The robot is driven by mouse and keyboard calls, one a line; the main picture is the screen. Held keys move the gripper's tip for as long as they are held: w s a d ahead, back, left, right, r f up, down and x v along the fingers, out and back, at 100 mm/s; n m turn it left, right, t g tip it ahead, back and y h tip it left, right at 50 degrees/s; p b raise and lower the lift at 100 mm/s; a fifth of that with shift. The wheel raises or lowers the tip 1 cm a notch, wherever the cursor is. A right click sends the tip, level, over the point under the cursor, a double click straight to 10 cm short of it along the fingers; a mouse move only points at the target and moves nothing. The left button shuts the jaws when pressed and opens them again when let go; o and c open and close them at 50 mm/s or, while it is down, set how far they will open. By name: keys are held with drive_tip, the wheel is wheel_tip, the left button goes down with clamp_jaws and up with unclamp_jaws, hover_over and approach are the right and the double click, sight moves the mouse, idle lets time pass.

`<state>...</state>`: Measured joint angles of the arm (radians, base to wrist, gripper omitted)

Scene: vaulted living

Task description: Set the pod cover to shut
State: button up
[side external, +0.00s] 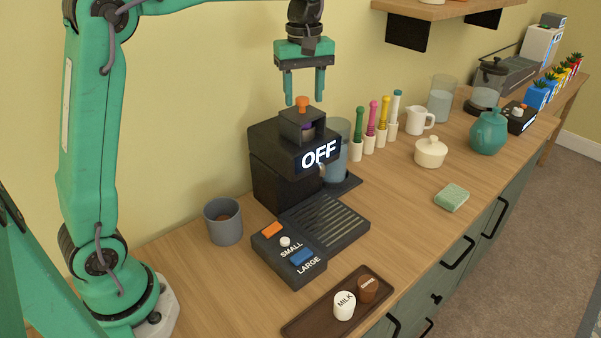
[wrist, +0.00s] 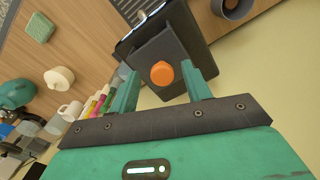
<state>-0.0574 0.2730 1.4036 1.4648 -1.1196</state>
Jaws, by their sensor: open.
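The black coffee machine (side external: 273,165) stands on the wooden counter, its display reading OFF. On its top is the dark pod cover (side external: 291,121) with an orange knob (side external: 302,102). A bit of purple (side external: 307,127) shows in an opening under the cover, so the cover looks raised; its exact angle is unclear. My gripper (side external: 304,98) is open and points down just above the machine, a finger on either side of the knob. In the wrist view the knob (wrist: 161,74) and cover (wrist: 160,50) lie between the spread fingers; no contact is visible.
A grey cup (side external: 223,222) and a button panel (side external: 288,254) are near the machine. A tray (side external: 303,326) with milk and coffee pieces lies in front. Colored holders (side external: 370,141) and a glass container (side external: 338,128) stand close behind. A shelf (side external: 440,10) hangs at upper right.

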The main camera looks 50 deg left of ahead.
sight(300, 115)
drive_tip(key=shift+r, duration=3.7)
drive_tip(key=shift+s, duration=0.1)
drive_tip(key=s+d+f+m+t, duration=0.1)
drive_tip(key=s+f+m+t, duration=0.1)
drive_tip(key=s+f+m, duration=0.2)
drive_tip(key=s+f+m+t, duration=0.1)
drive_tip(key=s+f+m, duration=0.3)
drive_tip(key=s, duration=0.7)
drive_tip(key=s+d+f+m+t, duration=0.1)
drive_tip(key=s+f+m, duration=0.3)
drive_tip(key=s, duration=0.4)
drive_tip(key=shift+s+d+f+m+t, duration=0.2)
drive_tip(key=shift+d+f+m+t, duration=0.15)
drive_tip(key=shift+m+t, duration=0.4)
